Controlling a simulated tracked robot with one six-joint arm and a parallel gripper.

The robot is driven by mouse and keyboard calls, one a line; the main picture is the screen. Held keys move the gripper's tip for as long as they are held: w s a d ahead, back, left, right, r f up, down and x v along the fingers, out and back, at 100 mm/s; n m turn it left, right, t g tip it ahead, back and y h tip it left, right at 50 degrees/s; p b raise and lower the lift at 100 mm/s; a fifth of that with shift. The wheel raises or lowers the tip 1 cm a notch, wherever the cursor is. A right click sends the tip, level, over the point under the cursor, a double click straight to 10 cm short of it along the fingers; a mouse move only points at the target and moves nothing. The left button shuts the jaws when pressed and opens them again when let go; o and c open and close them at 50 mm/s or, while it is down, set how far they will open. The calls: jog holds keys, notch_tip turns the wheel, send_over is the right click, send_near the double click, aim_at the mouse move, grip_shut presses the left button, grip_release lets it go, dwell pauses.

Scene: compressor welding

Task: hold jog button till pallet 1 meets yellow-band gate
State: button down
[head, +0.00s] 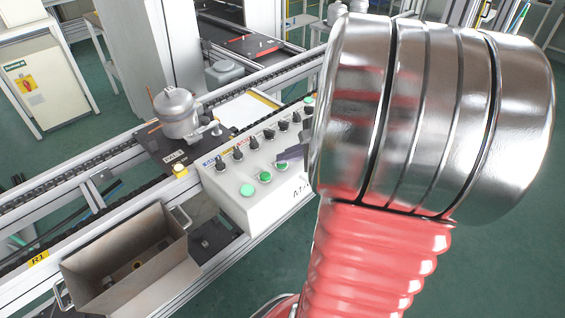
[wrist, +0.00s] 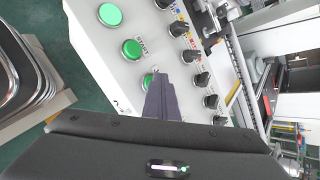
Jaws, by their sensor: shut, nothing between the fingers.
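The white control box (head: 262,200) has a row of green buttons and a row of black knobs. In the wrist view, my gripper (wrist: 156,72) is shut and empty, its dark fingertips at the third green button (wrist: 148,81), partly covering it. I cannot tell whether they touch or press it. My gripper (head: 281,157) also shows over the box in the head view. A dark pallet (head: 160,145) on the conveyor carries a grey compressor (head: 178,112); its label is not clearly legible. A small post with a yellow band (head: 180,171) stands close to the pallet's near corner.
An open metal bin (head: 128,270) stands left of the control box. The conveyor rail (head: 70,178) runs behind both. My arm blocks the right of the head view. A white cabinet (head: 45,75) stands at the far left.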

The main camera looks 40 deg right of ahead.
aim_at(284, 167)
jog(key=shift+r, duration=0.8)
jog(key=shift+r, duration=0.15)
jog(key=shift+r, duration=2.35)
jog(key=s+a+n+g, duration=0.1)
jog(key=s+a+n, duration=0.2)
jog(key=a+n, duration=0.5)
jog(key=s+a+r+n+g+h, duration=0.1)
jog(key=s+a+n, duration=0.2)
jog(key=a+n, duration=0.5)
jog(key=s+a+r+n+g+h, duration=0.1)
jog(key=s+a+n, duration=0.2)
jog(key=a+n, duration=0.5)
jog(key=shift+a, duration=1.7)
